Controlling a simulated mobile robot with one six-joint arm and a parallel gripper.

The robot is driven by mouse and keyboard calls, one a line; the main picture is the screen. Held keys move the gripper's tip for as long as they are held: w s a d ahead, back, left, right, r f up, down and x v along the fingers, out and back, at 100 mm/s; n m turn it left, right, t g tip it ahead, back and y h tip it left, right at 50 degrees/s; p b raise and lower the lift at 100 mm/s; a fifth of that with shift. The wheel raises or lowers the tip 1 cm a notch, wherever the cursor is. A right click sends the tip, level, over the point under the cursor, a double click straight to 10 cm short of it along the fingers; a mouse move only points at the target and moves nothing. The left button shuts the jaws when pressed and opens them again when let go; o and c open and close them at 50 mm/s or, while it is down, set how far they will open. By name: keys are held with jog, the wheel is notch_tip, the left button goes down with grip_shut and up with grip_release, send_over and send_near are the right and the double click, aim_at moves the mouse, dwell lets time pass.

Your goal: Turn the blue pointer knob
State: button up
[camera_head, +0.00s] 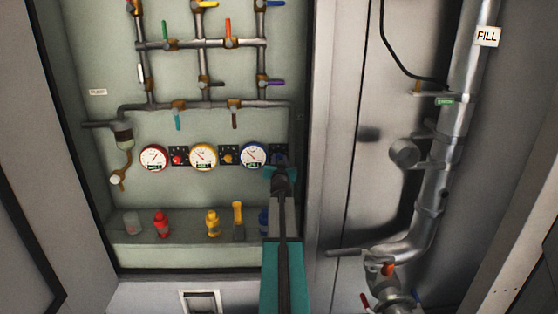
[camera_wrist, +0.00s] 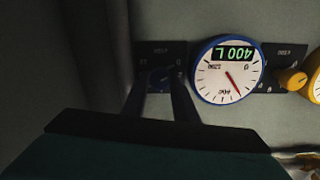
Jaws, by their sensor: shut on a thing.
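The blue pointer knob (camera_wrist: 161,76) sits on a small dark plate beside the blue-rimmed gauge (camera_wrist: 228,70). My gripper (camera_wrist: 160,92) reaches to the plate with one finger on each side of the knob, shut on it. The knob is dim and partly hidden, so its pointing direction is hard to read. The gauge has a green display reading 400 L, upside down in the wrist view, and a red needle. In the head view, my gripper (camera_head: 281,172) covers most of the knob, right of the blue gauge (camera_head: 253,154).
Left of it are a yellow gauge (camera_head: 204,157) with an orange knob (camera_head: 227,157) and a red gauge (camera_head: 154,158) with a red knob (camera_head: 178,158). Pipes with coloured valve levers run above. Bottles stand on the ledge (camera_head: 185,254) below. The cabinet's right wall is close to my arm.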

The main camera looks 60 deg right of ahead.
jog(key=shift+s+d+r+m+p, duration=0.1)
jog(key=shift+r+m+p, duration=0.1)
jog(key=shift+m+p, duration=0.55)
jog(key=m+p, duration=0.2)
jog(key=p, duration=0.2)
jog(key=shift+r+m+p, duration=0.1)
jog(key=shift+m+p, duration=0.15)
jog(key=shift+p, duration=0.15)
jog(key=m+p, duration=0.3)
jog(key=p, duration=0.1)
jog(key=shift+m, duration=0.5)
jog(key=o, duration=0.8)
jog(key=shift+d+f, duration=0.1)
jog(key=shift+f, duration=0.1)
jog(key=shift+a+f, duration=0.1)
jog(key=shift+a, duration=0.1)
jog(key=shift+s+a, duration=0.35)
jog(key=shift+a, duration=0.15)
jog(key=shift+r+v, duration=0.15)
jog(key=shift+v, duration=2.95)
jog(key=shift+r+v, duration=0.1)
jog(key=shift+v, duration=3)
